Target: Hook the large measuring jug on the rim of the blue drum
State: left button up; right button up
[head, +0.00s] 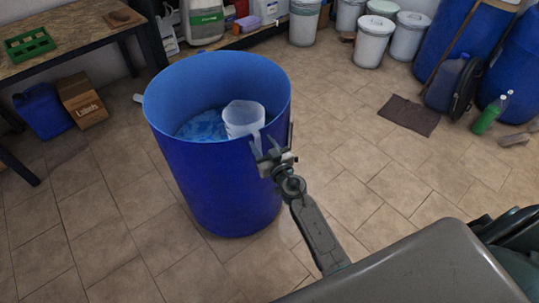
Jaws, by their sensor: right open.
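The blue drum (215,185) stands open-topped on the tiled floor, with light blue contents low inside it. The large measuring jug (243,117) is white and translucent. It is inside the drum's mouth at the near right wall, roughly upright, its top about level with the rim. Its handle is hidden, so I cannot tell whether it hangs on the rim. My right gripper (273,147) is open at the outer near right side of the rim, close by the jug, with its fingers pointing up. My left gripper is not in view.
White buckets (374,41) and blue drums stand at the back right.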

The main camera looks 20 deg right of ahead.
jog(key=shift+w+a, duration=0.1)
jog(key=shift+w, duration=1.05)
